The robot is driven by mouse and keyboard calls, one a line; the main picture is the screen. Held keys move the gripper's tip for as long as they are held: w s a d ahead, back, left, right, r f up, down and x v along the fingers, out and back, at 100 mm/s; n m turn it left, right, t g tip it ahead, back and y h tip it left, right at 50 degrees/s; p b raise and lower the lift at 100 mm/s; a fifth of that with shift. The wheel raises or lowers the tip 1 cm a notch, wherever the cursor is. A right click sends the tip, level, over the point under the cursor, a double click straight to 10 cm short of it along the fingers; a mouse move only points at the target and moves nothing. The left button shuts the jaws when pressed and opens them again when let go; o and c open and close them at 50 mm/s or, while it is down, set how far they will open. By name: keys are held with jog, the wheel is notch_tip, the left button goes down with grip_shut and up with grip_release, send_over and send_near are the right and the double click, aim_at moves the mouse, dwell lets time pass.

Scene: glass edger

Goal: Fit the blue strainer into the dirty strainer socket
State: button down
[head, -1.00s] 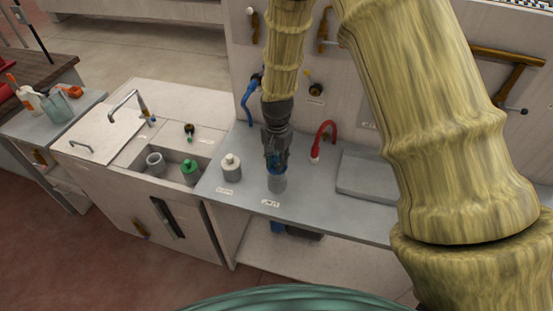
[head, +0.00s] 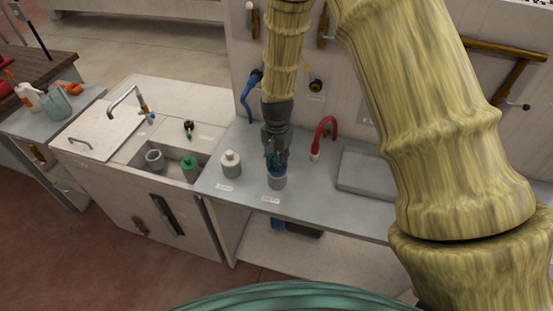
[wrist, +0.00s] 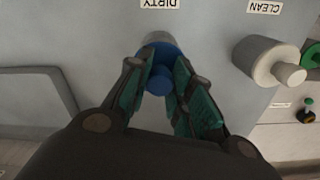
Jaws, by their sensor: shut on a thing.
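The blue strainer (wrist: 160,74) is between the fingers of my gripper (wrist: 163,88), which is shut on its knob in the wrist view. The strainer is at the mouth of the grey dirty socket (head: 277,181), which stands on the counter behind a label reading DIRTY. The socket's pale rim also shows around the strainer in the wrist view (wrist: 168,40). In the head view my gripper (head: 276,163) points straight down over the socket and hides most of the strainer. I cannot tell how deep the strainer sits.
A white strainer (head: 231,158) stands in the socket labelled CLEAN, to the left. A green strainer (head: 190,164) and an empty grey cup (head: 155,160) are in the sink recess. A red curved hose (head: 324,135) and a grey tray (head: 364,172) are to the right.

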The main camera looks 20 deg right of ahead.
jog(key=shift+f+b, duration=0.5)
jog(key=shift+f, duration=0.55)
jog(key=c, duration=1.2)
grip_release()
notch_tip(320, 180, up, 12)
